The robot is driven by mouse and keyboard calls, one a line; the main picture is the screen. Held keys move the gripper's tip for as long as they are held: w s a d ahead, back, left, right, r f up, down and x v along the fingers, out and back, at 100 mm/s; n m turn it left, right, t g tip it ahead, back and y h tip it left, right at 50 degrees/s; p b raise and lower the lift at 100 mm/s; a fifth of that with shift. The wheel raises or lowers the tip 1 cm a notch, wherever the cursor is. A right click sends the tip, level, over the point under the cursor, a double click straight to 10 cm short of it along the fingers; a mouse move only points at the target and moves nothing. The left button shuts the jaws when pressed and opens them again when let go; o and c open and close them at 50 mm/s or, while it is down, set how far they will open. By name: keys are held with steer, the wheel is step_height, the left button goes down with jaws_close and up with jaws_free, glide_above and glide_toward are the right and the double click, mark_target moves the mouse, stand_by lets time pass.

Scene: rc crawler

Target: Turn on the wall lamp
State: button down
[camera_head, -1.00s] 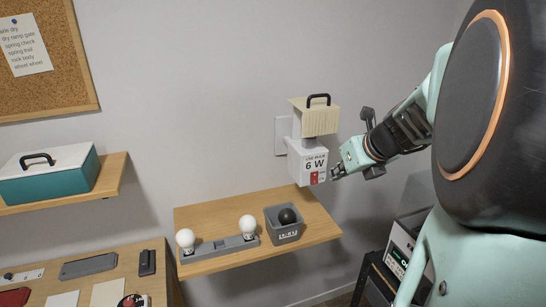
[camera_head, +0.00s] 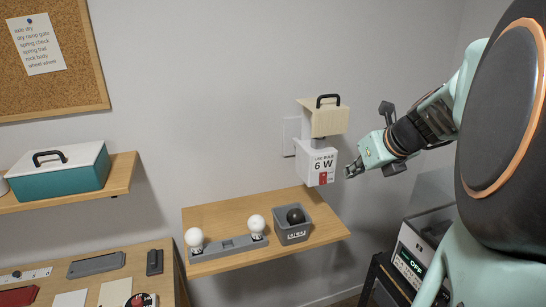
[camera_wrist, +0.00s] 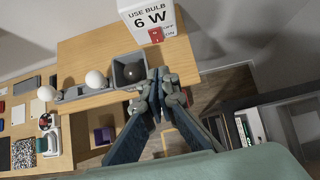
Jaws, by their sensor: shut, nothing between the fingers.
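The wall lamp (camera_head: 318,163) is a white box marked 6 W under a cream shade (camera_head: 323,119) with a black handle. It is fixed to the wall above a wooden shelf. A small red switch (camera_head: 323,178) with OFF and ON marks is on its front. The switch also shows in the wrist view (camera_wrist: 156,35), where OFF is above ON. My gripper (camera_head: 350,172) is shut and empty, just right of the lamp box. In the wrist view my gripper (camera_wrist: 161,80) is below the switch and apart from it. No glow shows at the lamp.
The wooden shelf (camera_head: 215,215) below holds a grey holder (camera_head: 228,246) with two white bulbs and a grey bin (camera_head: 293,231) with a dark bulb-like ball. A device reading OFF (camera_head: 411,262) stands at lower right.

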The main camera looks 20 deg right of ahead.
steer(key=shift+s+f+b, duration=0.25)
steer(key=shift+f+b, duration=0.25)
steer(key=shift+b, duration=0.4)
steer(key=shift+s+f+b, duration=0.25)
steer(key=shift+f+b, duration=0.25)
steer(key=shift+b, duration=0.35)
glide_toward(324, 184)
step_height(324, 184, down, 5)
steer(key=w, duration=0.2)
steer(key=shift+w+a, duration=0.25)
steer(key=shift+w, duration=0.7)
steer(key=shift+f, duration=0.15)
steer(key=shift+w+t+b, duration=0.15)
steer(key=shift+t+b, duration=0.25)
steer(key=shift+b, duration=0.5)
